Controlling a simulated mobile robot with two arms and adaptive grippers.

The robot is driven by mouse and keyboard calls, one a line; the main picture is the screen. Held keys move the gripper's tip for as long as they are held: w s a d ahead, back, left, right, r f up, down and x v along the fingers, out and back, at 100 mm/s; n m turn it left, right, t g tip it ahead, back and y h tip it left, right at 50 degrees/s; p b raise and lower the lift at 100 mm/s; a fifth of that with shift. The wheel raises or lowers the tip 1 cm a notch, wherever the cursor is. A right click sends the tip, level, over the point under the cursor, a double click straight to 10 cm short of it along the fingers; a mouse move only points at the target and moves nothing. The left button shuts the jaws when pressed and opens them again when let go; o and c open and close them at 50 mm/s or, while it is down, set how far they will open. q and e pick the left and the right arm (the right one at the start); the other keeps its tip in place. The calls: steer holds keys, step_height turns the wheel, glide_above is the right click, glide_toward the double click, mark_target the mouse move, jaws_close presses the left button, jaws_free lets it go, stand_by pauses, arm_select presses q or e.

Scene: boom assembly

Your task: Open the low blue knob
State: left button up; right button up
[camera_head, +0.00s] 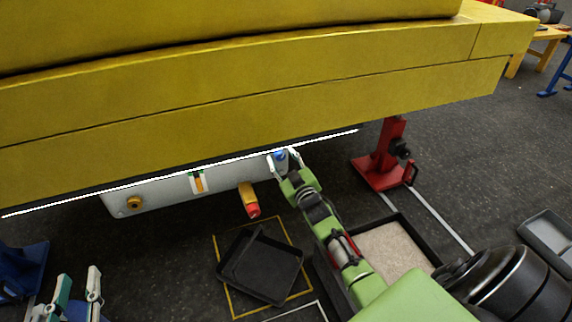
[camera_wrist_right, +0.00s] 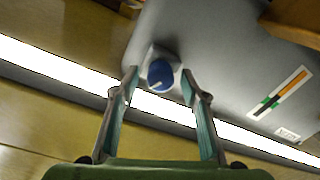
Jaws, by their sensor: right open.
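The low blue knob (camera_head: 280,155) sits near the right end of a grey-white panel (camera_head: 160,190) under the yellow boom. In the right wrist view the blue knob (camera_wrist_right: 160,75) has a light pointer mark and sits on a pale square base. My right gripper (camera_head: 283,157) is open at the knob; its two fingers (camera_wrist_right: 160,85) stand on either side, with gaps visible. I cannot tell how deep the fingers reach. My left gripper (camera_head: 78,285) is at the lower left, far from the panel, with its fingers apart and nothing between them.
The yellow boom (camera_head: 250,90) hangs low over the panel. A red-tipped yellow handle (camera_head: 249,200) and an orange-green gauge (camera_head: 198,182) are left of the knob. A red stand (camera_head: 385,160) is to the right. A black tray (camera_head: 260,265) lies on the floor.

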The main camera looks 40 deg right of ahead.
steer(key=v, duration=1.1)
steer(key=shift+s, duration=0.4)
